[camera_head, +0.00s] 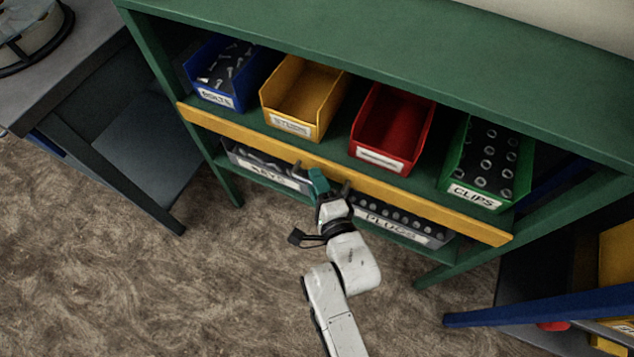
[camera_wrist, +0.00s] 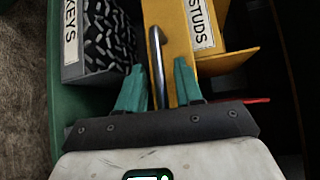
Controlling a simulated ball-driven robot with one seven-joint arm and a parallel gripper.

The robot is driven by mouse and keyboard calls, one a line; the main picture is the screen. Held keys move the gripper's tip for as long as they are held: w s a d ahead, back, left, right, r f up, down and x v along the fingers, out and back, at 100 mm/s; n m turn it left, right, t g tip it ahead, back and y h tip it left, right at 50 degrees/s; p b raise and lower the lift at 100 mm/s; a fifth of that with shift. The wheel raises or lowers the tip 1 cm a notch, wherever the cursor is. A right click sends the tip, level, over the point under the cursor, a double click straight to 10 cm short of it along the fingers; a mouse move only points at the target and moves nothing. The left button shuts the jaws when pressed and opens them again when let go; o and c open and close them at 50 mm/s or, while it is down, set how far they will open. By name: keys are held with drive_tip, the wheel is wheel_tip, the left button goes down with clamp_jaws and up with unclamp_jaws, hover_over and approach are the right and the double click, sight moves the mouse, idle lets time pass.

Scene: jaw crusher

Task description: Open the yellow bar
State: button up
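The yellow bar (camera_head: 417,203) runs across the front of the green shelf, below the upper row of bins. It also shows in the wrist view (camera_wrist: 176,30), running up the picture. A dark metal handle (camera_wrist: 157,62) is on its front face; in the head view, its end (camera_head: 297,166) shows left of my gripper. My gripper (camera_head: 318,178) is at the middle of the bar. In the wrist view, my gripper (camera_wrist: 160,78) has its two teal fingers apart, one on each side of the handle. Contact with the handle cannot be told.
Above the bar are blue bolts (camera_head: 216,98), yellow studs (camera_head: 292,122), red (camera_head: 380,157) and green clips (camera_head: 474,197) bins. Grey keys (camera_head: 262,172) and plugs (camera_head: 395,222) bins sit below. A table (camera_head: 95,120) stands left; a blue beam (camera_head: 560,305) is at right. The front floor is clear.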

drive_tip(key=shift+c, duration=0.4)
clamp_jaws()
drive_tip(key=shift+f, duration=0.15)
wheel_tip(320, 180, down, 6)
drive_tip(key=n+y+b, duration=1.4)
drive_tip(key=n+b, duration=0.7)
drive_tip(key=b, duration=0.9)
drive_tip(key=shift+w+d+f+y, duration=0.2)
drive_tip(key=shift+w+y, duration=0.1)
drive_tip(key=shift+w, duration=0.1)
drive_tip(key=shift+r+n+y, duration=0.15)
drive_tip(key=shift+n+y, duration=0.15)
drive_tip(key=shift+n, duration=0.1)
